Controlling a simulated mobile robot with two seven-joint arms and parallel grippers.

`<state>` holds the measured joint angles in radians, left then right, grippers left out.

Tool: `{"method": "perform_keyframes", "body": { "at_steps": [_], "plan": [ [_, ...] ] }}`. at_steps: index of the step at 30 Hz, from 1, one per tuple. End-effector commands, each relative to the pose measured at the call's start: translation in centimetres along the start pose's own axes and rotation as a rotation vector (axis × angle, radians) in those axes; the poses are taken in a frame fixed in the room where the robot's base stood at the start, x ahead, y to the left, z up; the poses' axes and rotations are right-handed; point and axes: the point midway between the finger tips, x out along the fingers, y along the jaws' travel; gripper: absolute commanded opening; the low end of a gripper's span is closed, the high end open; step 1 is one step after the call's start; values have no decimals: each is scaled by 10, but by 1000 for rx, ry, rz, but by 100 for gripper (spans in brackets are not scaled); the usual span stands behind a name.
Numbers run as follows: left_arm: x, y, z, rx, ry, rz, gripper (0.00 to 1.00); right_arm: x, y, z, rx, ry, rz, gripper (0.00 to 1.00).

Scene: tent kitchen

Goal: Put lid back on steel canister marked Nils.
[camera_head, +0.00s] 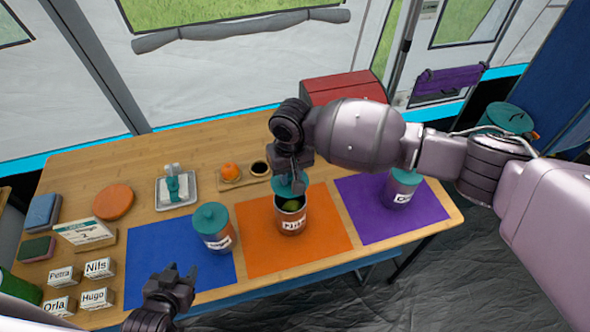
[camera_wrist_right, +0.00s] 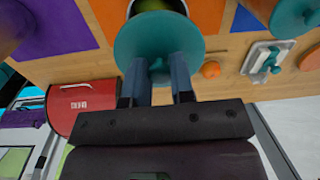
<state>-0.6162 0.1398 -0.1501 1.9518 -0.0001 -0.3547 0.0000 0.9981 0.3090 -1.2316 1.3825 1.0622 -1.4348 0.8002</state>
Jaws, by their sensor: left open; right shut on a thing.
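The steel canister (camera_head: 291,222), whose white label seems to read Nils, stands upright and open on the orange mat (camera_head: 263,254). Something green shows inside it. My right gripper (camera_head: 295,181) is shut on the knob of a teal lid (camera_head: 284,188), holding it at the far side of the canister's mouth, overlapping it in view. In the right wrist view the lid (camera_wrist_right: 150,38) hangs from the fingers, and part of the canister's rim (camera_wrist_right: 183,7) shows beyond it. I cannot tell whether they touch. My left gripper (camera_head: 180,283) is open and empty near the blue mat's front edge.
Lidded canisters stand on the blue mat (camera_head: 150,265) (canister (camera_head: 214,228)) and the purple mat (camera_head: 365,215) (canister (camera_head: 402,188)). Name cards (camera_head: 99,268) stand at left.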

Motion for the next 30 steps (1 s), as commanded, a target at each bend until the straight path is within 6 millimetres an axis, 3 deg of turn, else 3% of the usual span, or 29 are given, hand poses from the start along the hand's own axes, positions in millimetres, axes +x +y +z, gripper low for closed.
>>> {"method": "perform_keyframes", "body": {
  "at_steps": [11, 17, 30],
  "plan": [
    [17, 3, 7, 1, 36, 1, 43, 27, 1, 0, -2, -1, 0, 0],
    [29, 5, 21, 3, 34, 3, 43, 44, 2, 1, -1, -3, -1, 0],
    [30, 5, 20, 6, 38, 4, 43, 62, 2, 0, -1, -1, 0, 0]
  ]
}}
